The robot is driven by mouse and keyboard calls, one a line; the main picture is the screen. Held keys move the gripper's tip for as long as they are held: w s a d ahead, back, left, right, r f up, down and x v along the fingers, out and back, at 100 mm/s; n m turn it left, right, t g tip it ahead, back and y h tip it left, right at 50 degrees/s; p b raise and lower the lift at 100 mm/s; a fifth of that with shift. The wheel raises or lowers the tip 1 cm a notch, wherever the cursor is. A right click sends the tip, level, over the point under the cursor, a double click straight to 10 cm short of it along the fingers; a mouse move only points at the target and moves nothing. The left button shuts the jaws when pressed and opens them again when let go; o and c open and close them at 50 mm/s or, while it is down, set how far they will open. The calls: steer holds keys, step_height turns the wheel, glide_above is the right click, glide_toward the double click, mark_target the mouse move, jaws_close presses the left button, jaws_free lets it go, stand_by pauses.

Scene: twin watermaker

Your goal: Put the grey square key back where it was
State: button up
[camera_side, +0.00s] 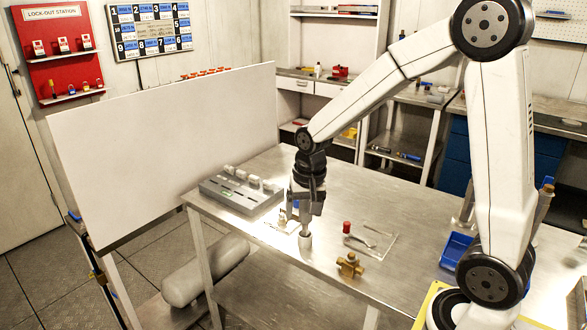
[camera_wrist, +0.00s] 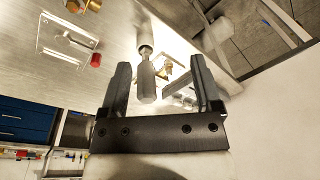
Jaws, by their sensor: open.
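My gripper (camera_side: 301,212) is low over the metal table, pointing down. In the wrist view its two black fingers (camera_wrist: 160,70) are apart, one on each side of a grey upright handle, which looks like the grey square key (camera_wrist: 147,82). I see clear gaps beside the handle. Past its narrower end is a pale round piece (camera_wrist: 145,50); whether the key is seated in it is unclear. In the side view a pale grey cylinder (camera_side: 305,241) stands on the table just below the fingers, and the key's upper part is hidden by the gripper.
A clear-edged plate (camera_side: 385,248) with a metal tool and a red-capped piece (camera_side: 347,228) lie to the right. A brass fitting (camera_side: 350,265) stands near the front edge. A grey block (camera_side: 240,195) with several pale knobs is at left, by a white panel (camera_side: 170,140). A blue tray (camera_side: 456,250) is right.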

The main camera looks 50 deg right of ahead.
steer(key=s+a+f+n+t, duration=0.1)
steer(key=s+a+f+n, duration=0.3)
steer(key=s+a+n, duration=0.2)
steer(key=shift+s+n, duration=1.1)
steer(key=shift+s, duration=0.35)
steer(key=shift+a, duration=0.1)
